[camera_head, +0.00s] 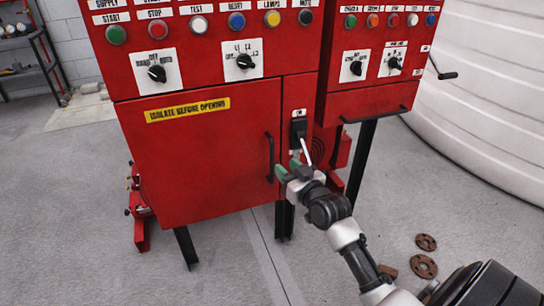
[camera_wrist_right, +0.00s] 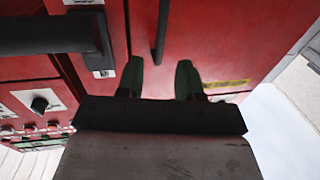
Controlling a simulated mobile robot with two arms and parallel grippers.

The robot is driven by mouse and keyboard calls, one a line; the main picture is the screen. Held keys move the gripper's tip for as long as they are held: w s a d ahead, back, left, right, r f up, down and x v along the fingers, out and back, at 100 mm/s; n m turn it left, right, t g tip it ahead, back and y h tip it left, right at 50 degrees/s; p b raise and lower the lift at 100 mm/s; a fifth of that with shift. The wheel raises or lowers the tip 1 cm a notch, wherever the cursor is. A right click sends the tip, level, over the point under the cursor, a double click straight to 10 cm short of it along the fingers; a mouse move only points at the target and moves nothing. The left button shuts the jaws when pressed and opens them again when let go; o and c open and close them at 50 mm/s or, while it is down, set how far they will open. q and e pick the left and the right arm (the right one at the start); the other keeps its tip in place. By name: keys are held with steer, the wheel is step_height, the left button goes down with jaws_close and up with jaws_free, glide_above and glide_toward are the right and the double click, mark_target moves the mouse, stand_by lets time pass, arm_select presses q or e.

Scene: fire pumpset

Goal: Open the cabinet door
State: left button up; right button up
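The red cabinet door (camera_head: 205,150) is shut and carries a yellow label reading "ISOLATE BEFORE OPENING" (camera_head: 188,110). Its upright black handle (camera_head: 270,157) is near the door's right edge. My right gripper (camera_head: 288,172) is at the handle's lower end, with green fingertips. In the right wrist view the fingertips (camera_wrist_right: 160,72) are apart, and the handle (camera_wrist_right: 161,30) lines up with the gap between them. I cannot tell whether they touch it. An isolator switch with a pale lever (camera_head: 306,151) is right of the door, just above the gripper. My left gripper is not in view.
Buttons and rotary knobs (camera_head: 244,61) line the panel above the door. A second red cabinet (camera_head: 372,100) stands at the right with a black bar. Rusty flanges (camera_head: 424,266) lie on the grey floor. The floor left of the cabinet (camera_head: 60,190) is clear.

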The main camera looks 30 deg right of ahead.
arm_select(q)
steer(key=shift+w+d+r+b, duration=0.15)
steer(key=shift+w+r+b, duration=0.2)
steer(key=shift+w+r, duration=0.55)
arm_select(e)
steer(key=w, duration=0.8)
steer(key=shift+d, duration=0.15)
jaws_close()
